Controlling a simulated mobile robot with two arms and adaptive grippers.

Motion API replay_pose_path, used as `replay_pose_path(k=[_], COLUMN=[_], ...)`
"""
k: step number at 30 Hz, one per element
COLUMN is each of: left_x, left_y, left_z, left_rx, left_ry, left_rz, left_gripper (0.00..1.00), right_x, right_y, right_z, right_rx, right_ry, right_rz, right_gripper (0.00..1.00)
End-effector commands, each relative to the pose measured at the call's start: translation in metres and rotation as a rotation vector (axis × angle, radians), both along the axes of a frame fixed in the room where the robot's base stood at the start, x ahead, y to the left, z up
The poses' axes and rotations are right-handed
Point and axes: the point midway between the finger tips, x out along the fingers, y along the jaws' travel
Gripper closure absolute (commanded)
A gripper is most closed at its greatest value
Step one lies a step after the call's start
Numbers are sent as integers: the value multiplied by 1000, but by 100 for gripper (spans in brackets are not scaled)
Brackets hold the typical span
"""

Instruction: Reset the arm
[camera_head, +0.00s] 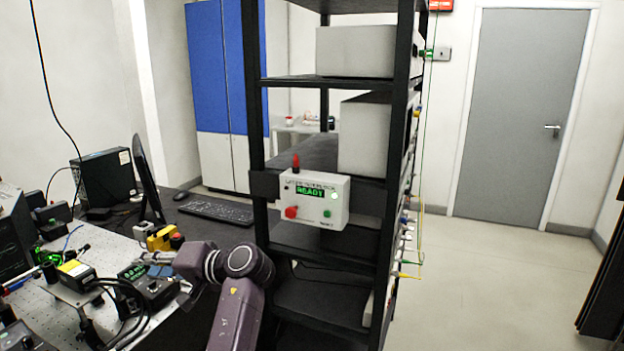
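My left arm, dark purple, rises from the bottom of the head view and bends left at a round joint. Its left gripper (156,259) is at the end, over the right edge of the optical bench (118,248). It is small and seen among bench parts, so I cannot tell whether its fingers are open or shut, or whether it touches anything. A small black device with a green display (134,271) is just left of it. A yellow block (161,238) sits just behind it. My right gripper is not in view.
A black rack (257,110) stands close right of my arm, bearing a white control box (314,199) reading READY, with red and green buttons. A keyboard (216,209) and monitor (147,178) are behind the bench. Clear floor (500,275) lies right, towards a grey door (522,115).

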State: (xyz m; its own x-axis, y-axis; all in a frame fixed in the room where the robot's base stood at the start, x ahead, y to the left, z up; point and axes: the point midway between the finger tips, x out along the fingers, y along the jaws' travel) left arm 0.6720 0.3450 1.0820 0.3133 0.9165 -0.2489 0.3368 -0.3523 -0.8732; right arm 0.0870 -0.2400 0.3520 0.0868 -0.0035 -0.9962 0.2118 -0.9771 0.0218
Motion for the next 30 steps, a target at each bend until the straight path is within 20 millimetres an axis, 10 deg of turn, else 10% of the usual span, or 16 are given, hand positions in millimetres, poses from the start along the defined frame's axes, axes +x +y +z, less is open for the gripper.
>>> replay_pose_path(k=[17,23,30], left_x=[23,19,-33], left_y=[-17,-32,-63], left_z=[-124,-218,-386], left_rx=[-57,-128,-310], left_ry=[153,252,403], left_rz=[-196,-316,-490], left_gripper=[72,72,72], right_x=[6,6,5], right_y=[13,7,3], right_z=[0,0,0], right_rx=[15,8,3], right_ry=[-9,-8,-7], right_rz=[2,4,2], right_gripper=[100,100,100])
